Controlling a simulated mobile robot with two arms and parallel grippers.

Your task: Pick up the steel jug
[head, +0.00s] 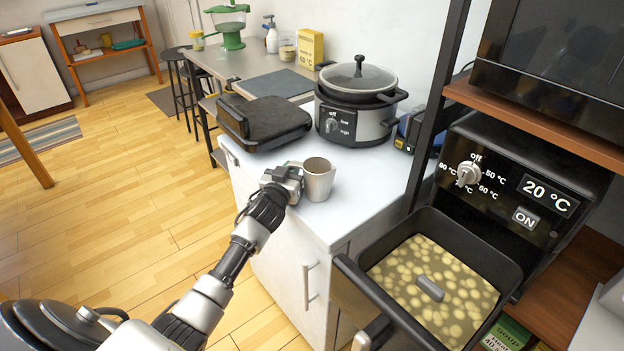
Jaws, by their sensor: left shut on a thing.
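The steel jug (318,181) is a small grey cylinder standing upright on the white counter, near its front edge. My left gripper (290,178) is at the jug's left side, shut on it where its handle would be. The fingers hide that side of the jug, so the exact grip on the handle is hard to see. The jug's base appears to be at the counter top; I cannot tell whether it touches.
A black grill (262,122) and a slow cooker (357,104) stand behind the jug. To the right, an open fryer drawer (345,268) sticks out beside the counter (350,212). A dark upright post rises at the counter's right end.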

